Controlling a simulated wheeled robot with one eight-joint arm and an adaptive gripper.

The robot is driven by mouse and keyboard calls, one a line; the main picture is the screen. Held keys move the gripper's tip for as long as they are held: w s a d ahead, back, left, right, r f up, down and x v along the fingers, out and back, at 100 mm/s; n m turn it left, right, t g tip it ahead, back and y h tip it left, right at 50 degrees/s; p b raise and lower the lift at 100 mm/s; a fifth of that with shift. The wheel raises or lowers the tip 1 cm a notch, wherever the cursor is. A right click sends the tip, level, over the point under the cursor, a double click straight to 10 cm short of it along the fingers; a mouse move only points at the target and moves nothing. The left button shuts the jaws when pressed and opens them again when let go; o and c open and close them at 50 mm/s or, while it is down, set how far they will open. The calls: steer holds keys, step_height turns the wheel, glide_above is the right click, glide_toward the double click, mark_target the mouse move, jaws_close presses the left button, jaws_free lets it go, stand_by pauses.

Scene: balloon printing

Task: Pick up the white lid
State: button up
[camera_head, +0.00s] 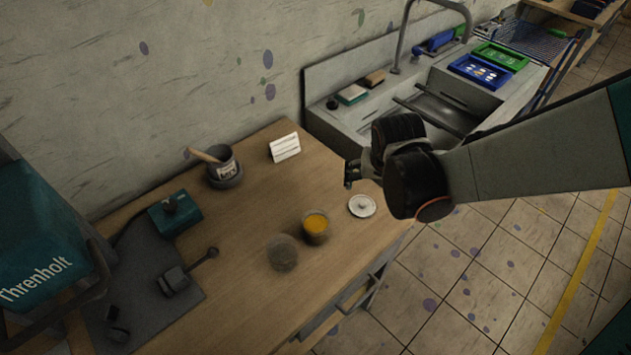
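The white lid (362,206) is a small round disc with a knob in its middle. It lies flat on the wooden table (240,290) near the right edge. My gripper (350,178) is above and slightly behind the lid in the picture, apart from it as far as I can see. The gripper is small and dark here, partly hidden by my wrist, so I cannot tell whether its fingers are open or shut. No object shows in it.
A jar with orange contents (315,227) and a clear jar (282,252) stand left of the lid. A grey pot with a wooden handle (222,166) and a white card (284,148) stand farther back. A sink (440,110) adjoins at right.

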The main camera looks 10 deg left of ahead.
step_height(320, 180, down, 2)
steer(key=s+a+b, duration=0.1)
steer(key=s, duration=0.1)
steer(key=b, duration=0.5)
glide_toward(363, 203)
steer(key=x, duration=0.2)
steer(key=shift+w+a+f, duration=0.2)
steer(key=shift+a+f, duration=0.05)
steer(key=shift+b+x, duration=1.55)
steer(key=shift+x, duration=1.55)
steer(key=shift+s+d, duration=0.1)
steer(key=shift+d, duration=0.05)
steer(key=shift+r, duration=0.1)
steer(key=c, duration=0.8)
